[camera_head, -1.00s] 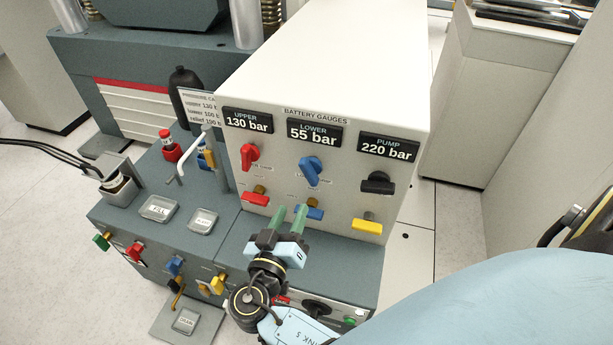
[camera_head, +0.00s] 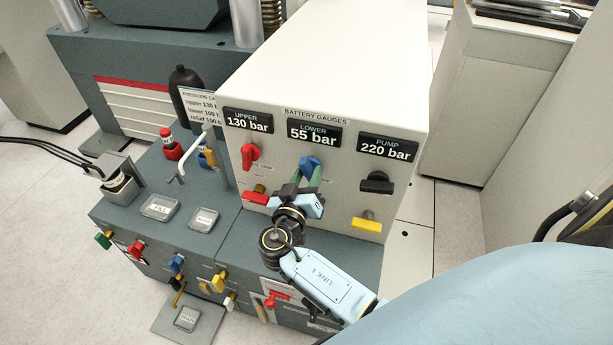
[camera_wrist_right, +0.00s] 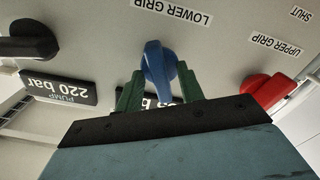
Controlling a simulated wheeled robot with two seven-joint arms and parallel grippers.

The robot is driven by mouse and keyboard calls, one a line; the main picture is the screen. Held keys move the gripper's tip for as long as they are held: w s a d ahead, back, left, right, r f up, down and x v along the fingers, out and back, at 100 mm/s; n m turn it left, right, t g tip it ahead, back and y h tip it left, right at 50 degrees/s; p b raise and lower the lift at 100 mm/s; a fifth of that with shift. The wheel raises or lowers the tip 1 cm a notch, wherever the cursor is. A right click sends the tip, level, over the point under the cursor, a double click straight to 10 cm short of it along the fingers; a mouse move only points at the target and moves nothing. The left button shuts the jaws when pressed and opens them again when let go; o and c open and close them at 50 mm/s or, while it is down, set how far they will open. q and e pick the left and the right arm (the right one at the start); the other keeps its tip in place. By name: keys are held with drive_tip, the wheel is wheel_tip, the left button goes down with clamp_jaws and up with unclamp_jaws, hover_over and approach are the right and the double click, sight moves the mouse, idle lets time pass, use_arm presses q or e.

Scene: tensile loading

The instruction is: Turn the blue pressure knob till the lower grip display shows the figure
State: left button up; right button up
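The blue pressure knob (camera_head: 309,163) sits on the white panel under the lower grip display (camera_head: 314,134), which reads 55 bar. My right gripper (camera_head: 308,180) is in front of this knob. In the right wrist view the blue knob (camera_wrist_right: 157,70) stands between the two green fingertips (camera_wrist_right: 160,85), which are spread on either side of it. Whether they touch it is hard to tell. The card (camera_head: 200,104) behind the panel is partly cut off by it; its lower line reads about 100. My left gripper is not in view.
A red knob (camera_head: 250,155) under the upper display (camera_head: 247,120), 130 bar, is to the left. A black knob (camera_head: 377,182) under the pump display (camera_head: 388,147), 220 bar, is to the right. Red and yellow (camera_head: 366,225) valve handles sit lower on the panel.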

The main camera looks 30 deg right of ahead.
clamp_jaws()
drive_tip(key=shift+n, duration=0.3)
